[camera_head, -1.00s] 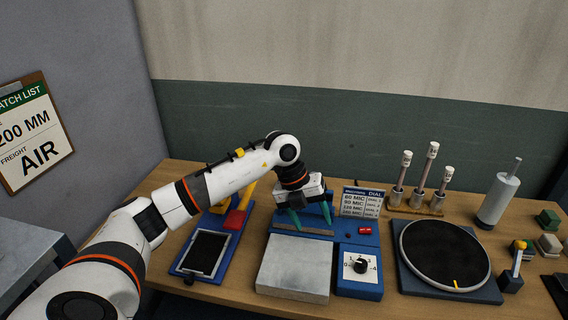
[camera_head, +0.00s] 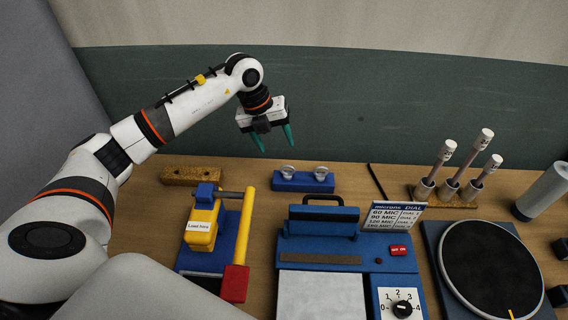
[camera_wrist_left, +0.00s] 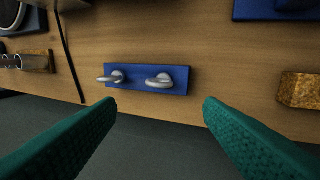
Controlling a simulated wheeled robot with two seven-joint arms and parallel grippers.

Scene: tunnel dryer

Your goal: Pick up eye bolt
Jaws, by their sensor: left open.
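Two silver eye bolts stand side by side on a blue block (camera_head: 303,184) at the back of the table, the left one (camera_head: 288,170) and the right one (camera_head: 321,172). In the left wrist view one eye bolt (camera_wrist_left: 160,81) is near the middle and the other (camera_wrist_left: 112,77) is left of it, both on the blue holder (camera_wrist_left: 137,87). My left gripper (camera_head: 274,143) is open and empty, above and a little left of the block. Its green fingers (camera_wrist_left: 165,135) are spread wide in the wrist view, with no contact on the bolts. My right gripper is not in view.
A blue device with a black handle (camera_head: 324,199) stands in front of the block. A yellow and blue press (camera_head: 206,222) with a red-ended lever is to the left, a cork strip (camera_head: 190,176) behind it.

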